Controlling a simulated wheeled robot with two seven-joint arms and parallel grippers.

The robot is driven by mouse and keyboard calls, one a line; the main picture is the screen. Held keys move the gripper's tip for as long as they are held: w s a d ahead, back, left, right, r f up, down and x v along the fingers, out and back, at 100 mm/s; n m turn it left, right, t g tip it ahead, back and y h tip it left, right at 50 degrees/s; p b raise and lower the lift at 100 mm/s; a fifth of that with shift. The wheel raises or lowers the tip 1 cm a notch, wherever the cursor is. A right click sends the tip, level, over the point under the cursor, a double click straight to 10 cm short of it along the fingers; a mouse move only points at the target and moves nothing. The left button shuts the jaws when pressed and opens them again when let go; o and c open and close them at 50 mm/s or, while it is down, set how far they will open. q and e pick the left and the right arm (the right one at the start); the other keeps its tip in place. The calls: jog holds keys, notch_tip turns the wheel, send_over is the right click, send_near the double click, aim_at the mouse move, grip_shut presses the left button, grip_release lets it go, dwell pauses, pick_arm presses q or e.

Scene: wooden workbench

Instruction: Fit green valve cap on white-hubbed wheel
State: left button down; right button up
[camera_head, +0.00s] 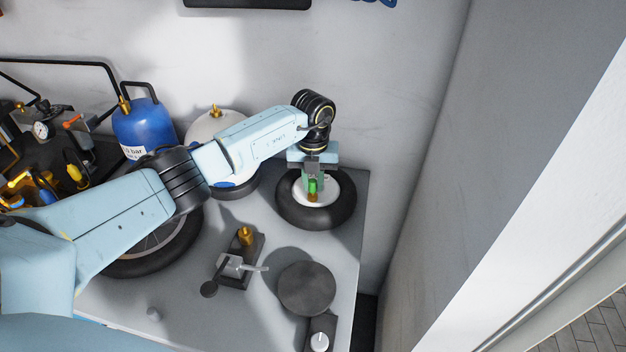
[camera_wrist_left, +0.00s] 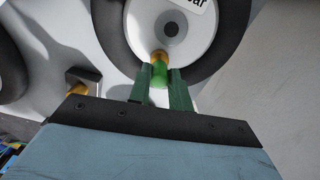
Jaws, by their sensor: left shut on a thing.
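The white-hubbed wheel lies flat near the bench's back right corner, with a black tyre (camera_head: 289,211) and a white hub (camera_head: 331,190). A brass valve stem (camera_head: 312,197) stands on the hub. My left gripper (camera_head: 313,183) is above the hub, shut on the green valve cap (camera_head: 312,187). In the left wrist view the cap (camera_wrist_left: 159,77) sits between the green fingers, with the brass stem (camera_wrist_left: 159,57) right at its far end. I cannot tell whether the cap is seated on the stem or only lined up with it. My right gripper is not in view.
A dark block with a brass fitting (camera_head: 245,236) and a round dark disc (camera_head: 306,288) stand in front of the wheel. Another wheel (camera_head: 150,262) lies under my left arm. A blue tank (camera_head: 143,124) stands at the back left. A wall rises close on the right.

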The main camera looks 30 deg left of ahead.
pick_arm(q)
jog(key=shift+f+b, duration=0.35)
jog(key=shift+f, duration=0.35)
dwell(0.8)
jog(key=c, duration=1.2)
grip_release()
jog(key=shift+o, duration=0.4)
jog(key=o, duration=0.4)
jog(key=shift+r, duration=0.1)
jog(key=shift+r+p, duration=3.65)
jog(key=shift+r, duration=0.8)
